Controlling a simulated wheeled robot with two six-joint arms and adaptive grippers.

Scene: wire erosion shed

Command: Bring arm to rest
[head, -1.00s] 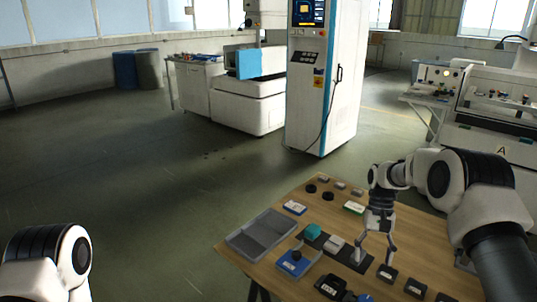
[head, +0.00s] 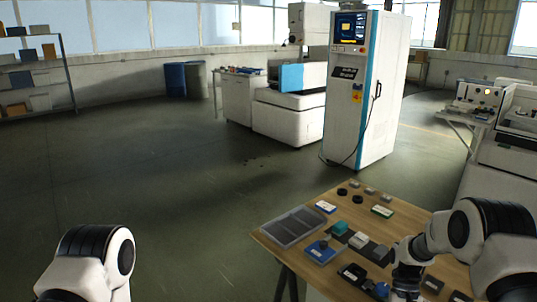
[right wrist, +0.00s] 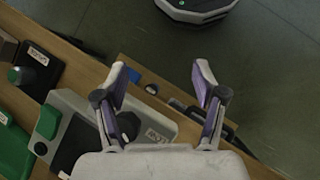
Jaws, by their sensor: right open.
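My right arm comes in from the right in the head view, bent low over the front right part of the wooden table (head: 285,240). The wrist end of that arm shows there, but its fingertips are cut off or hidden at the bottom edge. In the right wrist view my right gripper (right wrist: 160,82) is open with nothing between its fingers. It hangs over the table's edge, with a grey device (right wrist: 152,125) close below its left finger. Of my left arm only a white and black link shows at the bottom left of the head view; its gripper is out of view.
The table carries a grey tray (head: 291,228), a blue-based block (head: 321,252), a teal block (head: 340,228) and several small dark and labelled parts. A tall white cabinet (head: 352,100) stands behind. The floor (head: 150,190) left of the table is clear.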

